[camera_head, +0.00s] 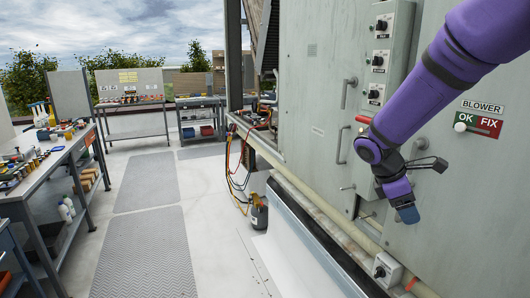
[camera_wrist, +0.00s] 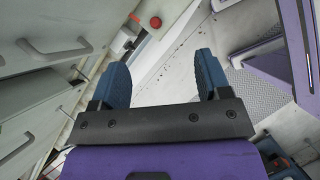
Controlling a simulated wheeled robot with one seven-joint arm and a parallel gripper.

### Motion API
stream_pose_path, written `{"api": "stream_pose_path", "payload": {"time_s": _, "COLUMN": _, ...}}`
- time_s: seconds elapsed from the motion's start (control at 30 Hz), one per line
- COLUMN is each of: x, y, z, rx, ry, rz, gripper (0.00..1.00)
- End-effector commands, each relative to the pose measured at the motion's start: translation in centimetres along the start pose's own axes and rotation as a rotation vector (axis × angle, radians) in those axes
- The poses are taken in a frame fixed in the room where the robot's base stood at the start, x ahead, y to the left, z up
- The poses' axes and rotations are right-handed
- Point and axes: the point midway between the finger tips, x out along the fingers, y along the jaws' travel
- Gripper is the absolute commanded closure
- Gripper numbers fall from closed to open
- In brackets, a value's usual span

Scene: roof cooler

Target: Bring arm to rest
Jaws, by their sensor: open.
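My gripper (camera_head: 406,214) hangs at the end of my purple arm, in front of the grey cooler cabinet (camera_head: 310,105) on the right of the head view. It points downward, apart from the panel. In the wrist view my gripper (camera_wrist: 162,80) shows two blue fingers spread wide with nothing between them. Beyond the fingers are the pale floor and a red round knob (camera_wrist: 155,22). In the head view one finger largely hides the other.
The cabinet carries handles, a switch box (camera_head: 380,55) and a BLOWER sign (camera_head: 482,107). A small knob box (camera_head: 387,269) sits low, below my gripper. A tool-laden workbench (camera_head: 45,170) stands at left. The floor between, with grey mats (camera_head: 150,255), is clear.

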Motion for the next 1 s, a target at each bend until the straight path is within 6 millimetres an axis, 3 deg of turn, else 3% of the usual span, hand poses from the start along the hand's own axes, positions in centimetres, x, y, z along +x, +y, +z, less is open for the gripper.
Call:
{"api": "stream_pose_path", "payload": {"time_s": 0.1, "x": -2.0, "y": -2.0, "z": 2.3, "rx": 0.149, "ry": 0.092, "rz": 0.003, "gripper": 0.30}}
{"api": "stream_pose_path", "payload": {"time_s": 0.5, "x": -7.0, "y": -9.6, "z": 7.9, "rx": 0.623, "ry": 0.381, "rz": -0.022, "gripper": 0.30}}
{"api": "stream_pose_path", "payload": {"time_s": 1.0, "x": -10.5, "y": -19.7, "z": 11.6, "rx": 1.153, "ry": 0.734, "rz": -0.101, "gripper": 0.30}}
